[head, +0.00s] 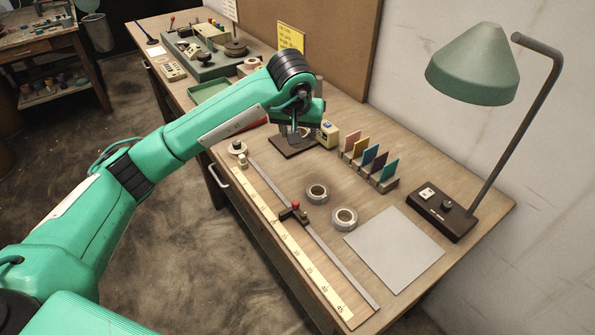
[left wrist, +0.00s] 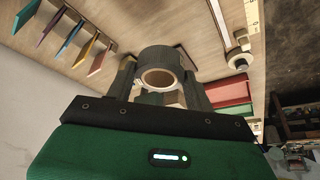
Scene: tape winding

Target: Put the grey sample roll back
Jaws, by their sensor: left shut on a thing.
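My left gripper (left wrist: 159,88) is shut on a dark grey roll (left wrist: 158,55) with a pale core, one finger on each side in the left wrist view. In the head view my left gripper (head: 298,134) is over a dark brown base plate (head: 284,148) on the bench and largely hides the roll. I cannot tell whether the roll touches the plate. Two other grey rolls lie flat on the bench, one (head: 309,195) near the slide rail and one (head: 337,220) nearer the grey sheet. My right gripper is not in view.
A small cream device (head: 327,134) and a rack of coloured cards (head: 372,163) stand just right of the gripper. A ruler strip (head: 284,238) and slide rail (head: 335,258) run along the front. A grey sheet (head: 394,250) and lamp (head: 470,65) are at right.

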